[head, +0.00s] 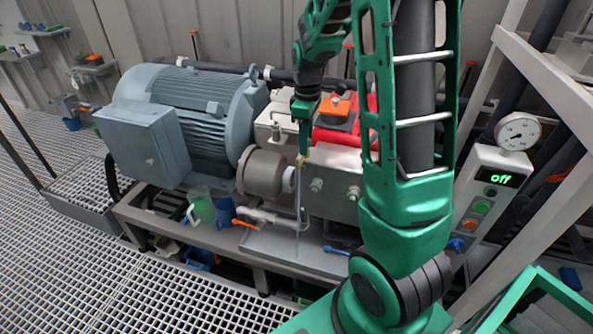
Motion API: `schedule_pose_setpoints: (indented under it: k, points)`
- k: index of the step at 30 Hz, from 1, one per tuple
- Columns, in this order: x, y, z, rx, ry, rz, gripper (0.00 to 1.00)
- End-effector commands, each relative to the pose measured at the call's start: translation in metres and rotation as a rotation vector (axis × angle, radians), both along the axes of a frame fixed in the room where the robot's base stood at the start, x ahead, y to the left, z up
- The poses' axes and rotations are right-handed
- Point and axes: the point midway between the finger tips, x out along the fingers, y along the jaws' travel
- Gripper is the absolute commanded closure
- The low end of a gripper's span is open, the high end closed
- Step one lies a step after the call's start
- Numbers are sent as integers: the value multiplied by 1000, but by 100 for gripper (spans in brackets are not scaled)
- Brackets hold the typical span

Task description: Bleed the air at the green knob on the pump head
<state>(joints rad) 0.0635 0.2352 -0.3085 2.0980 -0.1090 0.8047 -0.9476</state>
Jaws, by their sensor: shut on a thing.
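The pump stands in the middle of the head view, with a red body (326,136) and a pale metal pump head (335,189) with round plugs on its front. I cannot make out a green knob on it; my green arm covers the pump's right part. My gripper (303,150) points down just in front of the pump, at the upper left of the pump head. It is shut on the yellowish top of a thin pale rod (298,205), which hangs upright in front of the pump. The gripper's contact with the pump, if any, cannot be told.
A grey motor (200,110) stands left of the pump. A grey tray (290,250), a clear jug (203,208) and a blue container (225,212) are below. At right are a gauge (518,131) and a control box (495,163) reading "off". Grating floor (70,250) is free at left.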

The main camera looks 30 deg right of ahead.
Motion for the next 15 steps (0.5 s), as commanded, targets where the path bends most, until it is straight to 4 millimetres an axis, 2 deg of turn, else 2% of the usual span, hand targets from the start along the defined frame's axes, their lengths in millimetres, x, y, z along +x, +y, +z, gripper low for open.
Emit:
schedule_pose_setpoints:
  k: [4,12,15]
  points:
    - [1,0,1,0,-3,-38,96]
    - [1,0,1,0,-4,-314,96]
    - [1,0,1,0,-3,-366,96]
